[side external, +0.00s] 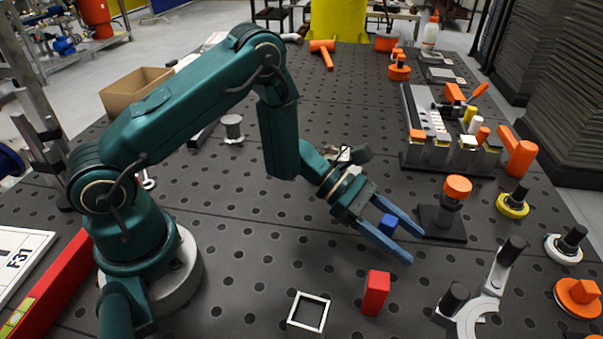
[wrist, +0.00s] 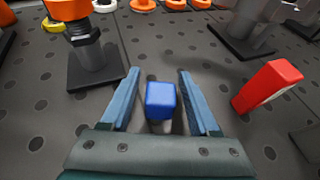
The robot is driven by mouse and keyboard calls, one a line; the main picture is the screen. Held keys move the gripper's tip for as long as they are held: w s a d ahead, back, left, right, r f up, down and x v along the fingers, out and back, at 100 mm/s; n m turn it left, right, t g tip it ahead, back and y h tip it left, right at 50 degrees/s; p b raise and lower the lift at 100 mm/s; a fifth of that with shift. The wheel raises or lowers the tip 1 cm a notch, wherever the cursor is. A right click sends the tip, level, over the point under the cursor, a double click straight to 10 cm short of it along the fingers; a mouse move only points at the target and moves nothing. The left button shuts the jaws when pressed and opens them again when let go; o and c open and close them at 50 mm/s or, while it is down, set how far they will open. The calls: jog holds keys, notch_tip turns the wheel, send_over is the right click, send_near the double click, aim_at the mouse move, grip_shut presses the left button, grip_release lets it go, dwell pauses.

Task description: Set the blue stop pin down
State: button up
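The blue stop pin (side external: 388,223) is a small blue block between the two blue fingers of my gripper (side external: 416,247). In the wrist view the pin (wrist: 160,100) sits between the fingers of my gripper (wrist: 159,73), with a narrow gap showing on each side. The fingers look open around it, not touching it. Its lower part is hidden, so I cannot tell whether it rests on the table. A white square outline (side external: 292,314) lies on the dark perforated table, left of and nearer the camera than my gripper.
A red block (side external: 376,292) stands near my fingers, right of them in the wrist view (wrist: 267,86). An orange-topped post on a dark base (side external: 443,222) stands just beyond the fingertips. A grey clamp-like fixture (side external: 480,305) is at front right. A fixture rack (side external: 450,135) stands behind.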

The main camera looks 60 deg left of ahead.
jog(key=shift+r, duration=0.15)
jog(key=shift+a+r, duration=0.15)
jog(key=shift+a, duration=0.2)
jog(key=v, duration=1.1)
jog(key=shift+s, duration=0.15)
jog(key=shift+s+r, duration=0.1)
jog(key=s+d+r+m+g+y, duration=0.45)
jog(key=s+r+m, duration=0.25)
jog(key=s+m, duration=0.45)
jog(key=s+a+r+m+t+y, duration=0.3)
jog(key=a+m+t+y, duration=0.2)
jog(key=a+m+y, duration=0.3)
jog(key=m, duration=0.3)
jog(key=shift+s+a, duration=0.2)
jog(key=shift+a, duration=0.1)
